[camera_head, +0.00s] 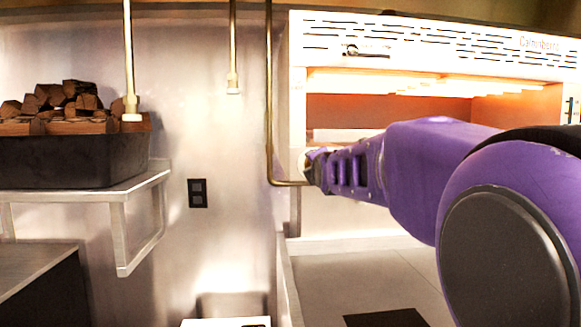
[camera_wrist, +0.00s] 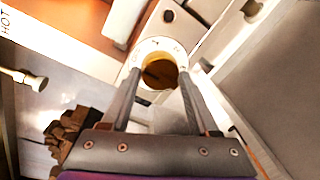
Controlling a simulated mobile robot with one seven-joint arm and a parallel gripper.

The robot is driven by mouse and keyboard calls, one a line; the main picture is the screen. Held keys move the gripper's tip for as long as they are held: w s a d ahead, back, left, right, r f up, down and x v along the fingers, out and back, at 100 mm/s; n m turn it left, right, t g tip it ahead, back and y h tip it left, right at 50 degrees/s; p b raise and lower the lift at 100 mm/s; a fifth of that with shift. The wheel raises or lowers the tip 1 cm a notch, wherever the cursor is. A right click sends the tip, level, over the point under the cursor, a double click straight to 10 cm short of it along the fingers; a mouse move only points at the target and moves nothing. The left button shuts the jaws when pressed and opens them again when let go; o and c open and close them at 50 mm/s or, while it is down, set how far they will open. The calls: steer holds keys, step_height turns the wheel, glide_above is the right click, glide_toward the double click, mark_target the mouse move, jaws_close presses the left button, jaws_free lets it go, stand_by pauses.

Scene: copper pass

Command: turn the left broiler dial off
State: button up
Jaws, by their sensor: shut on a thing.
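The left broiler dial (camera_wrist: 158,72) shows in the wrist view as a brass-coloured round knob inside a white marked ring. A darker bar lies across its face. My gripper (camera_wrist: 160,78) has one finger on each side of the dial and is shut on it. In the head view my gripper (camera_head: 312,167) is at the lower left front of the white broiler (camera_head: 430,38), by the glowing orange opening. The dial itself cannot be made out there. I cannot read the marks on the ring.
A brass pipe (camera_head: 270,100) runs down the wall and bends close beside my gripper. A black bin of firewood (camera_head: 70,160) stands on a metal shelf (camera_head: 120,190) at the left. The wall between shelf and broiler is open, with a black outlet (camera_head: 198,193).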

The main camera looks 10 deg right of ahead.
steer(key=shift+r, duration=0.25)
steer(key=o, duration=1.3)
steer(key=shift+f, duration=0.1)
steer(key=shift+f, duration=0.1)
steer(key=shift+s, duration=0.1)
